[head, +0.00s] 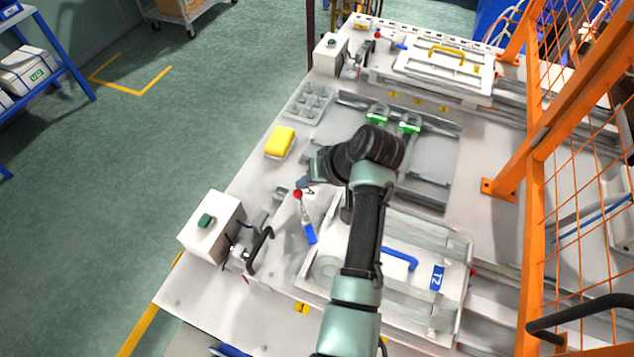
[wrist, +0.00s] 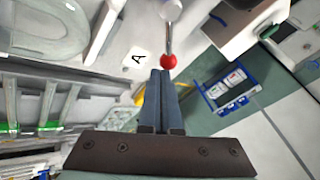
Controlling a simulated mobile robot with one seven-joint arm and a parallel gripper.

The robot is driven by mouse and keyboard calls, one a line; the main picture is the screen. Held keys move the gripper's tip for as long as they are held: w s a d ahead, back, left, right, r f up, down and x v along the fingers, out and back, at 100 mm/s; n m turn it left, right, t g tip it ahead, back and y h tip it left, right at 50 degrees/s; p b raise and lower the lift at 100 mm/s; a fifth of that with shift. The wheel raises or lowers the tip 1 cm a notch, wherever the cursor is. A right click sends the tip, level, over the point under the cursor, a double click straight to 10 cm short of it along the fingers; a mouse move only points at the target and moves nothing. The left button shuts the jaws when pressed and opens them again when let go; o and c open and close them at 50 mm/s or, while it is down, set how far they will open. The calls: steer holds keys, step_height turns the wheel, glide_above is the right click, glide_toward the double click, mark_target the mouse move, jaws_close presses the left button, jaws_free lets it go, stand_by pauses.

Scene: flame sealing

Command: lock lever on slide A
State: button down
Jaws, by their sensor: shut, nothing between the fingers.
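The lock lever is a thin metal rod with a red ball knob (head: 297,194), standing beside the near slide. In the wrist view the red knob (wrist: 168,62) is at the end of the rod, just beyond my fingertips. A plate marked "A" (wrist: 137,59) lies left of it. The near slide carries a clear-sided tray marked T2 (head: 437,278) with a blue handle (head: 400,258); my arm hides part of it. My gripper (head: 304,183) is shut and empty, its blue fingers (wrist: 160,73) close to the knob. I cannot tell whether they touch it.
A white box with a green button (head: 206,220) and a black handle (head: 260,247) stand left of the slide. A yellow block (head: 280,141) and a tray of small parts (head: 307,103) lie behind. An orange fence (head: 520,170) bounds the right side.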

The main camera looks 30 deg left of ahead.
steer(key=shift+a+n+g, duration=0.25)
steer(key=shift+n+g, duration=0.15)
steer(key=shift+n, duration=0.2)
steer(key=shift+s+a, duration=0.3)
steer(key=shift+s, duration=0.05)
stand_by(0.6)
steer(key=b+v, duration=0.3)
steer(key=v, duration=1)
